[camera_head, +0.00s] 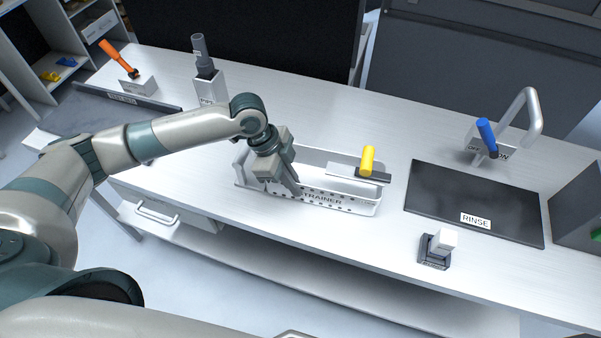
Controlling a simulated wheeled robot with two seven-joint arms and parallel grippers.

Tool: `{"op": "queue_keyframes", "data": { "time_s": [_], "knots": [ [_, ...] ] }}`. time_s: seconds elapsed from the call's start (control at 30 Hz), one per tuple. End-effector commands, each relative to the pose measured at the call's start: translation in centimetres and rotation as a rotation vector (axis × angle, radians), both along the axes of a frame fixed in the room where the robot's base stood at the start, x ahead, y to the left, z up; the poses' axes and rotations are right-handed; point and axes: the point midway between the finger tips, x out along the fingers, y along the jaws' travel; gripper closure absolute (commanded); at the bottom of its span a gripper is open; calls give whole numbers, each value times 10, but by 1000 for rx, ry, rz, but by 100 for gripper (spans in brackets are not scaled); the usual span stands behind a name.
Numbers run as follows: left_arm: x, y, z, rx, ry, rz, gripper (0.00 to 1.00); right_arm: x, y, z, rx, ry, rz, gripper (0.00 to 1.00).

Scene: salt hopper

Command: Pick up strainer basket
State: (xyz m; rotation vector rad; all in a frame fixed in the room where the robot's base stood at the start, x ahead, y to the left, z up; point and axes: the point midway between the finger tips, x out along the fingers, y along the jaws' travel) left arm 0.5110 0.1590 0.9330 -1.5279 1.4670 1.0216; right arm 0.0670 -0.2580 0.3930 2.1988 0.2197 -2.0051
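The strainer (352,204) is a long, pale metal holder with rows of holes and a STRAINER label on its front wall. It stands on the light counter, near the middle of the head view. My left gripper (292,187) reaches down over its left part, with the fingers at or inside the walls. The gripper and wrist hide that part of the strainer. Whether the fingers touch anything or are apart is not clear. My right gripper is not in view.
A dark RINSE mat (480,198) lies right, with a blue-handled tap (487,137) behind it. A small block on a dark base (436,262) stands near the front edge. A grey-handled tool in a PIPE holder (206,88) and an orange-handled tool (118,58) stand back left.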

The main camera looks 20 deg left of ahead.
Motion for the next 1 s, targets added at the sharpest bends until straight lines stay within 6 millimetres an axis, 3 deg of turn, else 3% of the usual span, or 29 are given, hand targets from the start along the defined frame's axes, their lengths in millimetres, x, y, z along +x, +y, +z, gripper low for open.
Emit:
{"op": "queue_keyframes", "data": {
  "time_s": [0.57,0.87,1.0],
  "knots": [
    [2,0,6,-3,-5,0,100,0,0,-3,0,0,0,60],
    [2,0,38,-3,-8,-1,100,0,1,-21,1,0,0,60],
    [-12,-21,53,-6,-6,-7,100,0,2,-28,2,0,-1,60]
  ]
}}
